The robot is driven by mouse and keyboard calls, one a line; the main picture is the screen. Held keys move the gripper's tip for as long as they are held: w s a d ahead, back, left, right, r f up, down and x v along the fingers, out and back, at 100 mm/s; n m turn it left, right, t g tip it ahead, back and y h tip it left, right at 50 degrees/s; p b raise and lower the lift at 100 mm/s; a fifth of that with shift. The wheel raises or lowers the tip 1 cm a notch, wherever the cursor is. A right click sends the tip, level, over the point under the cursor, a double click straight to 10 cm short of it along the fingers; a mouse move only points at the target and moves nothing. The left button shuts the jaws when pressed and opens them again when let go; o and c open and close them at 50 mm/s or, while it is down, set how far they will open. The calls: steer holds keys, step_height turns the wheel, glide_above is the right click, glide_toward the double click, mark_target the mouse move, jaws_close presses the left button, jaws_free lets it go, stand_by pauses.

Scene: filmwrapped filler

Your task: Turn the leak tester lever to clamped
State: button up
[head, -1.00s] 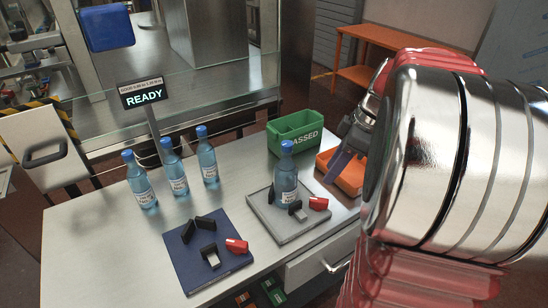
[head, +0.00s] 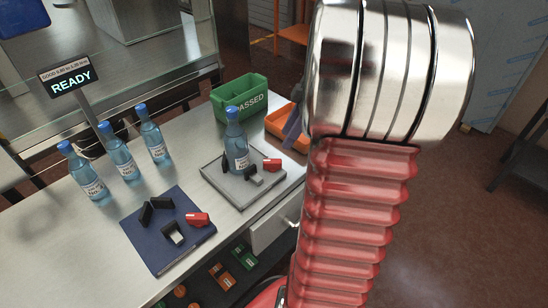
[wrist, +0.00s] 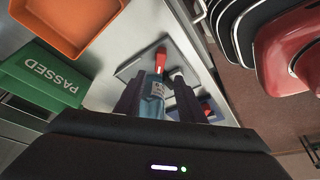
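A grey plate (head: 215,178), seemingly the leak tester, carries an upright blue bottle (head: 236,142) between black blocks. Its red lever (head: 272,165) sits at the plate's right side. In the wrist view the red lever (wrist: 160,60) and the bottle (wrist: 152,105) show beyond my gripper (wrist: 158,100). My gripper's two dark fingers are apart, with nothing held between them. In the head view my arm hides most of the gripper. One dark finger (head: 293,125) shows over the orange tray, right of and apart from the lever.
A blue mat (head: 165,255) at front left holds black blocks and another red piece (head: 197,219). Three blue bottles (head: 121,153) stand at left by a READY sign (head: 71,82). A green PASSED bin (head: 226,100) and an orange tray (head: 280,122) stand behind the plate.

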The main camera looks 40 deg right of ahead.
mark_target(273, 161)
steer(key=x, duration=1)
steer(key=shift+f, duration=0.3)
steer(key=shift+a, duration=0.1)
jaws_close()
